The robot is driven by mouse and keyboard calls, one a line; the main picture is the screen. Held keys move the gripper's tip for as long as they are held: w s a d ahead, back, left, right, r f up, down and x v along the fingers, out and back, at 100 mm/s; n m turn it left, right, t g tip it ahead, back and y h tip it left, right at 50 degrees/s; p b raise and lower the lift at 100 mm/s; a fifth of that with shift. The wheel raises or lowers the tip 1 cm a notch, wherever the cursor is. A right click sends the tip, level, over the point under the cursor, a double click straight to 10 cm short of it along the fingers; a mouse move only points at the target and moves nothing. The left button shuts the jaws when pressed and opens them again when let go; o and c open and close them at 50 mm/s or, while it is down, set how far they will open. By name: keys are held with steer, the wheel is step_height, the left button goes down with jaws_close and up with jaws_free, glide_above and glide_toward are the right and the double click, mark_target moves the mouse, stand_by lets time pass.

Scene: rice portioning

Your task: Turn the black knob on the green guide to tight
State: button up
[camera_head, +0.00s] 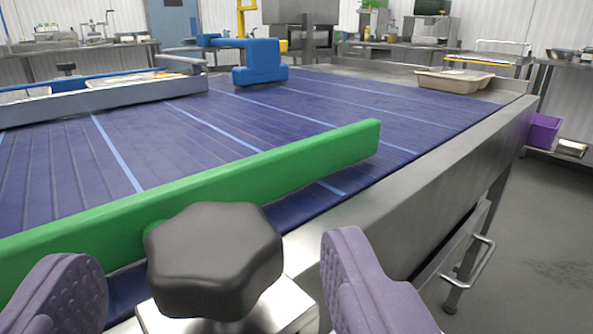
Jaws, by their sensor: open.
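The black knob (214,260) is large, with a lobed top, and stands on a metal block (265,312) at the near side of the conveyor. The green guide (270,172) is a long bar just behind the knob, running from the left edge to the right over the purple belt. My gripper (205,290) has two purple padded fingers, one at the lower left and one to the right of the knob. The fingers are open, on either side of the knob, with a visible gap on each side. Whether the knob is tight cannot be told.
The belt (400,115) is purple with light blue lines. A metal side rail (440,165) runs along its right. A blue block (260,62) and a tan tray (453,80) are farther back. A purple bin (542,131) is at right, beside open floor.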

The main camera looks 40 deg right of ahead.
mark_target(260, 218)
steer(key=x, duration=0.2)
steer(key=b+x, duration=0.1)
steer(key=x, duration=0.1)
steer(key=shift+w+d+f, duration=0.15)
steer(key=shift+w+f, duration=0.05)
steer(key=shift+w, duration=0.1)
steer(key=shift+w+d+r, duration=0.15)
steer(key=shift+w+d, duration=0.1)
steer(key=shift+w, duration=0.1)
steer(key=c, duration=1)
steer(key=shift+h, duration=0.3)
steer(key=m+g+h+p, duration=0.1)
steer(key=m+g+h, duration=0.1)
steer(key=m+g+h+p, duration=0.1)
steer(key=g, duration=0.1)
steer(key=shift+s+d+m+h, duration=0.2)
steer(key=shift+m+h, duration=0.2)
steer(key=m+g+h, duration=0.1)
steer(key=g, duration=0.1)
steer(key=m+g+h, duration=0.1)
steer(key=m+g, duration=0.1)
steer(key=g, duration=0.1)
steer(key=m+g+h, duration=0.1)
steer(key=m+g, duration=0.1)
steer(key=shift+s+d+g+p, duration=0.15)
steer(key=shift+s+g+p, duration=0.15)
steer(key=shift+s+p, duration=0.1)
steer(key=shift+m+g, duration=0.3)
